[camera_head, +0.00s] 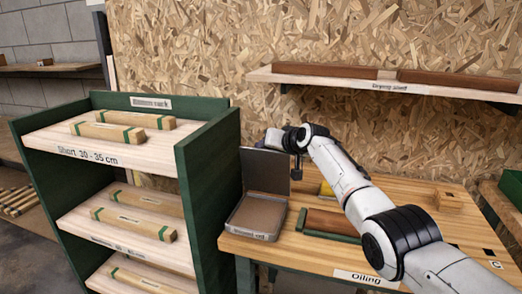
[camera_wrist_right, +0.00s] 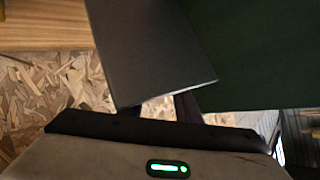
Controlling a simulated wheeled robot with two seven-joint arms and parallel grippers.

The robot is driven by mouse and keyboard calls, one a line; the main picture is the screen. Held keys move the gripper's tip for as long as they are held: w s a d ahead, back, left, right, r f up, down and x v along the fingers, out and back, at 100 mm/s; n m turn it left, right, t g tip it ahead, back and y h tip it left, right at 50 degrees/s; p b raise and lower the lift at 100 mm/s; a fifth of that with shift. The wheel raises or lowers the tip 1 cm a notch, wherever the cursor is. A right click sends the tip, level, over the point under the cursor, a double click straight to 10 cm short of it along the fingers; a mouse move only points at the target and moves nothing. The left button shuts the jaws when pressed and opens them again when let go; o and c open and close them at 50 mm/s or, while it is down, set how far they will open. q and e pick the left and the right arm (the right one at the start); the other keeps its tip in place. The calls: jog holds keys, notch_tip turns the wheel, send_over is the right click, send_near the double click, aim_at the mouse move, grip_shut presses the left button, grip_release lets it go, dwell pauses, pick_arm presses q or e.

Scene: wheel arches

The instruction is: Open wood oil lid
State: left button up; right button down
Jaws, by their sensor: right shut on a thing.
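The wood oil tin (camera_head: 257,217) is a shallow flat metal box on the left end of the workbench, with a brown surface inside and a label on its front that is too small to read. Its grey lid (camera_head: 265,170) stands upright at the back of the tin, so the tin is open. My right gripper (camera_head: 297,163) is at the lid's upper right edge. In the right wrist view the lid (camera_wrist_right: 150,50) is a dark panel running down to the fingers (camera_wrist_right: 172,108), which are shut on its edge. My left gripper is not in view.
A green rack (camera_head: 207,190) with wood pieces stands close left of the tin. A brown board (camera_head: 332,222) in a green holder lies to the tin's right on the bench (camera_head: 405,190). A wall shelf (camera_head: 430,90) hangs above, behind my arm.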

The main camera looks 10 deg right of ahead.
jog(key=shift+d+f, duration=0.35)
jog(key=shift+f, duration=0.35)
jog(key=c, duration=1.7)
grip_release()
jog(key=o, duration=0.3)
jog(key=shift+w+f, duration=0.1)
jog(key=shift+f, duration=0.1)
jog(key=shift+r, duration=0.2)
jog(key=shift+r, duration=0.1)
jog(key=shift+s+r+p, duration=0.35)
jog(key=v, duration=0.9)
jog(key=shift+s, duration=0.15)
